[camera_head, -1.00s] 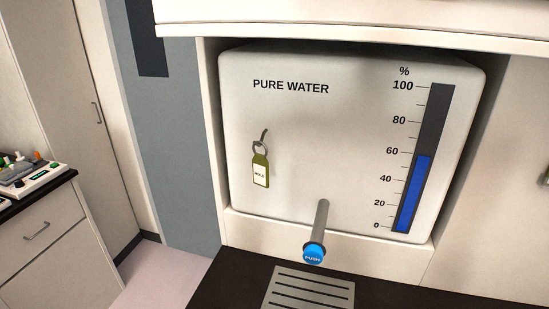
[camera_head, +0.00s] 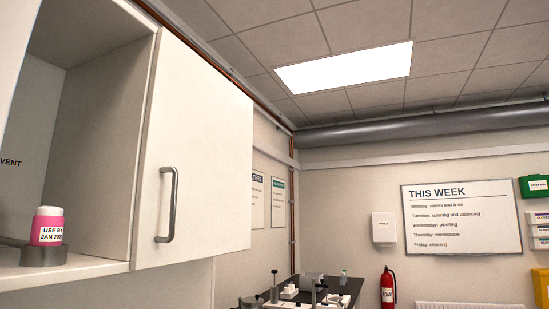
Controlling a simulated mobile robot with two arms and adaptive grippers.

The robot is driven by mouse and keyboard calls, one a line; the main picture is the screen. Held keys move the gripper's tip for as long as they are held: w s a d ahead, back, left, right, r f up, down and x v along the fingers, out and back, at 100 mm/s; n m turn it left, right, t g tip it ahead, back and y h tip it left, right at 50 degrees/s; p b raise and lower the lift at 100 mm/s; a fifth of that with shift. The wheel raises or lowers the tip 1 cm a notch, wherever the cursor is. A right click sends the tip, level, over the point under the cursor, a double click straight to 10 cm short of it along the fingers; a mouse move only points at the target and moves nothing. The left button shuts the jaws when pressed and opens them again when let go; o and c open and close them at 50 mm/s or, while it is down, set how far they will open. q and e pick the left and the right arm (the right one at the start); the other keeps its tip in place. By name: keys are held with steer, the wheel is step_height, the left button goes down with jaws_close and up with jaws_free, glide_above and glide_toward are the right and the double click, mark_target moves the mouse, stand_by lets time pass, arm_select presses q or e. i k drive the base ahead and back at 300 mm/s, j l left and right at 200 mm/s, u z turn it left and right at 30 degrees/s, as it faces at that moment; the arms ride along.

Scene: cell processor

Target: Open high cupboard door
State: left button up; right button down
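A high wall cupboard with a white door (camera_head: 205,120) is at the left of the head view. The door has a grey vertical bar handle (camera_head: 168,205) near its left edge and looks closed. To its left is an open cupboard section (camera_head: 90,120), with a pink bottle with a white cap (camera_head: 48,226) on its shelf. The bottle's label reads "USE BY JAN" and a partly readable year. It sits in a grey round holder (camera_head: 45,255). Neither of my grippers shows in the view.
A dark bench (camera_head: 345,288) with lab equipment stands beyond the cupboard. A fire extinguisher (camera_head: 388,290), a "THIS WEEK" board (camera_head: 462,240) and a white box (camera_head: 384,228) are on the far wall. The space in front of the door looks clear.

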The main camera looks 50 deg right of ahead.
mark_target(193, 200)
steer(key=z, duration=1.3)
steer(key=l+u, duration=0.2)
steer(key=l, duration=0.55)
steer(key=i, duration=0.05)
